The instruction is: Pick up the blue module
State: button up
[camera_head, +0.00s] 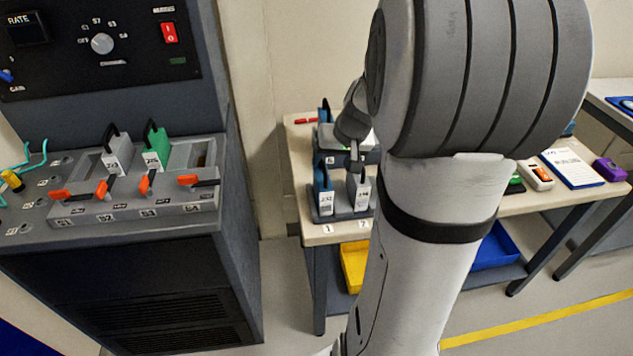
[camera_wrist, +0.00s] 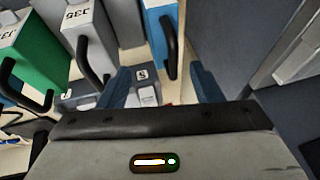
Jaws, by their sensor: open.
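A blue module (camera_head: 324,194) with a dark handle stands upright in a front rack on the table, at the slot marked 1. A grey module (camera_head: 359,190) stands beside it. A blue module (camera_wrist: 162,28) with a black loop handle also shows at the top of the wrist view. My gripper (camera_wrist: 160,88) is open, its two blue fingers apart, with the handle's lower end between and beyond them. Nothing is held. In the head view my arm hides most of the gripper and part of the racks.
In the wrist view a grey module (camera_wrist: 88,35) and a green module (camera_wrist: 35,45) stand left of the blue one. Another blue module (camera_head: 324,111) stands farther back. A console (camera_head: 150,215) with grey and green modules is at left. A yellow bin (camera_head: 353,266) sits below the table.

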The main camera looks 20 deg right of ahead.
jog(key=x, duration=0.5)
jog(key=shift+a+f, duration=0.15)
jog(key=shift+a, duration=0.25)
jog(key=c, duration=1.2)
jog(key=shift+o, duration=0.2)
notch_tip(320, 180, up, 10)
jog(key=shift+r+p, duration=0.1)
jog(key=shift+p, duration=0.45)
jog(key=shift+c, duration=0.6)
